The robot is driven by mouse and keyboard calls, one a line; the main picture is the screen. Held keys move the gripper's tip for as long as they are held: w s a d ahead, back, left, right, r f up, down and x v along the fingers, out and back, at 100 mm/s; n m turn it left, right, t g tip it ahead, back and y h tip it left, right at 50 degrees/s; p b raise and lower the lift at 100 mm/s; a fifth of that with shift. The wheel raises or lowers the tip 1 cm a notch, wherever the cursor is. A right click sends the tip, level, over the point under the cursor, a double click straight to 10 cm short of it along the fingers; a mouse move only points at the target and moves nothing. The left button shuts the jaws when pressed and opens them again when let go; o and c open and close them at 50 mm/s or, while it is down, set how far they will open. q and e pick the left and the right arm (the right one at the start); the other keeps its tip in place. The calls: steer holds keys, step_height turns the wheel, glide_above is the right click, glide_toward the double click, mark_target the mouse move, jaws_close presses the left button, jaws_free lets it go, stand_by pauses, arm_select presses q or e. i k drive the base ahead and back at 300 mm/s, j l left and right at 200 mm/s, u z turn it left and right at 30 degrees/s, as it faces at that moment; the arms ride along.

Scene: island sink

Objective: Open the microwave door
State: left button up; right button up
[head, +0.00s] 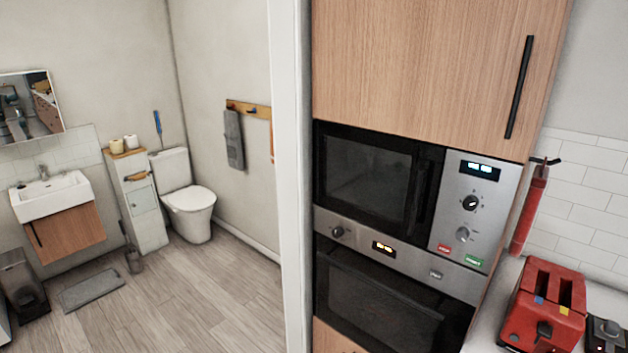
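The microwave (368,178) is built into a wood-fronted tall cabinet, right of the picture's middle. Its dark glass door looks shut. A dark vertical handle (425,190) runs along the door's right side. To the right of it is a steel control panel (475,215) with a lit display, two knobs, and a red and a green button. Neither of my grippers shows in the head view.
An oven (385,300) sits directly below the microwave, and a cabinet door with a black handle (519,87) is above. A red toaster (545,308) stands on the counter at the right. Open wooden floor (190,300) lies left, beyond a white wall edge (291,180).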

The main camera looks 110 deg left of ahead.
mark_target(425, 179)
steer(key=u, duration=3.5)
